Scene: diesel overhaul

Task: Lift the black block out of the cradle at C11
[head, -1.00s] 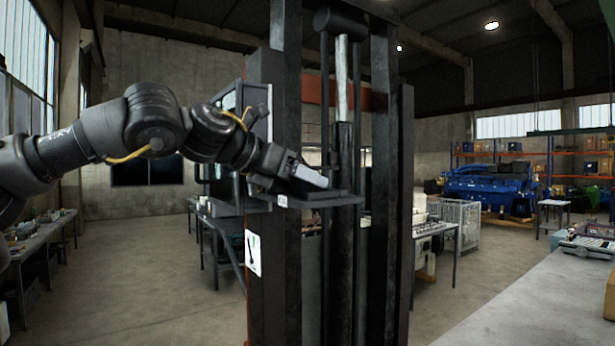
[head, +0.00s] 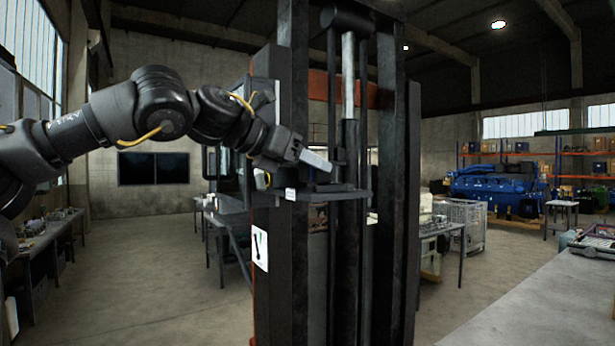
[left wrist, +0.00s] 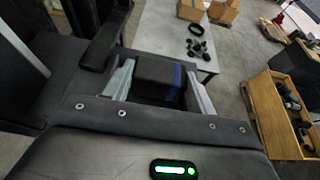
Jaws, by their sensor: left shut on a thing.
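The black block (left wrist: 158,72) with a blue stripe sits between the two fingers of my left gripper (left wrist: 160,88) in the left wrist view. The gripper is shut on it. In the head view my left gripper (head: 318,161) is just above the dark cradle shelf (head: 325,194) on the black column, with a small gap between fingertips and shelf. The block is dark against the dark column there, and I cannot tell whether its underside is clear of the cradle. A small white label (head: 291,194) is on the shelf's front. My right gripper is not in view.
Tall black uprights (head: 291,120) stand close beside and behind the gripper. A grey bench (head: 535,300) lies at the lower right. In the left wrist view a wooden crate (left wrist: 278,120) and a table (left wrist: 180,30) with small dark parts are below.

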